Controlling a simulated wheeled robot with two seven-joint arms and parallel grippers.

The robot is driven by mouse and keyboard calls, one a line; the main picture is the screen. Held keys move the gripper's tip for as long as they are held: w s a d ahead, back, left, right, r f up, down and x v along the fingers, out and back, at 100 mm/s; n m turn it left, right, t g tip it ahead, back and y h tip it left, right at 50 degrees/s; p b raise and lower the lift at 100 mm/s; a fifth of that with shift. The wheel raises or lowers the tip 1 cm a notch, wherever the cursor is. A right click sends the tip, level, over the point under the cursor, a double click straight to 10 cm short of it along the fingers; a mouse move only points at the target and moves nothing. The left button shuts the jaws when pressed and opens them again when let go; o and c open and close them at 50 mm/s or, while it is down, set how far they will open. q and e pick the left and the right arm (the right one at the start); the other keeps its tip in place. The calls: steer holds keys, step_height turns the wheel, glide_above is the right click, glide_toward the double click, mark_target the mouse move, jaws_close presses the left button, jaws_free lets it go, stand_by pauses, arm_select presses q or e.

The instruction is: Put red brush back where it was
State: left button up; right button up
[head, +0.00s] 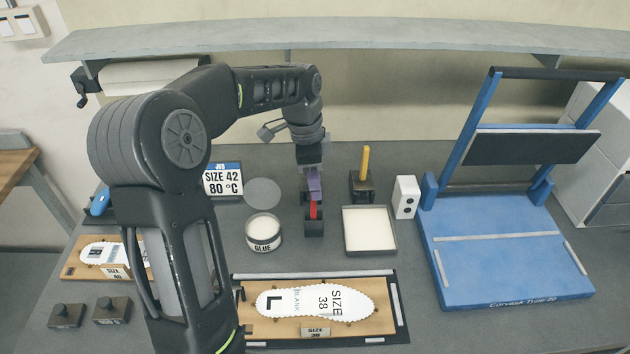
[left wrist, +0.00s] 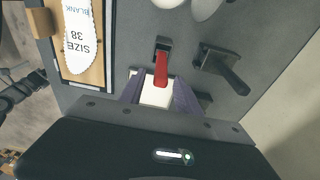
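The red brush (head: 313,210) stands with its lower end in a small black holder (head: 313,228) on the grey table. Its red handle (left wrist: 161,70) also shows in the left wrist view, with the holder (left wrist: 163,44) at its foot. My left gripper (head: 313,188) is above the holder, pointing down, with purple fingers. In the left wrist view the fingers of my left gripper (left wrist: 158,92) are apart on both sides of the handle's top, with gaps visible. The brush's bristles are hidden in the holder. My right gripper is not clearly seen in either view.
A glue pot (head: 263,243) stands left of the holder and a tray with a white pad (head: 394,248) stands right. A yellow-handled brush (head: 365,162) stands behind the tray. The insole board (head: 375,322) lies in front. A blue press (head: 500,270) fills the right.

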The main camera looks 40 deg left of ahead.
arm_select(q)
step_height(320, 180, up, 4)
steer(key=shift+a+f+p, duration=0.1)
steer(key=shift+f+p, duration=0.1)
steer(key=shift+p, duration=0.9)
step_height(320, 180, up, 9)
steer(key=shift+s+a, duration=0.45)
